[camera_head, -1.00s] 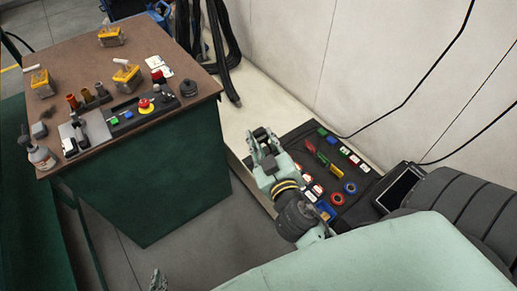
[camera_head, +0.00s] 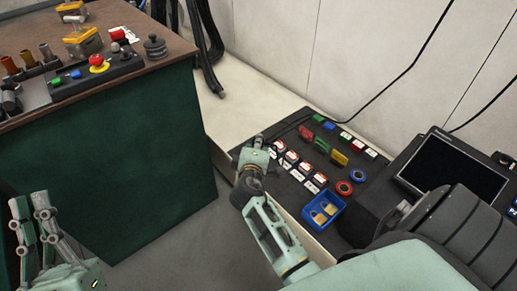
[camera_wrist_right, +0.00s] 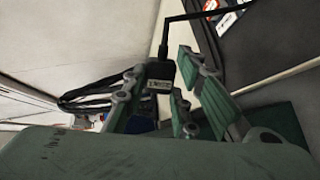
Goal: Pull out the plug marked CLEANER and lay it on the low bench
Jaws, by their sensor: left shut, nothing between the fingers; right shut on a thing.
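My right gripper (camera_head: 257,147) is at the left edge of the black mat on the low cream bench (camera_head: 262,72). In the right wrist view a black plug (camera_wrist_right: 160,78) with a small white label sits between its fingers, and the gripper is shut on it. A black cable rises from the plug. The label's wording is too small to read. In the head view the plug is mostly hidden by the gripper. My left gripper (camera_head: 33,218) is shut and empty at the lower left, in front of the green cabinet.
The black mat (camera_head: 298,203) holds red-and-white tags (camera_head: 291,156), coloured pieces and a blue tray (camera_head: 323,210) of padlocks. A dark screen (camera_head: 452,170) stands at right. The brown-topped green cabinet (camera_head: 130,170) is at left. Bare bench lies behind the gripper.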

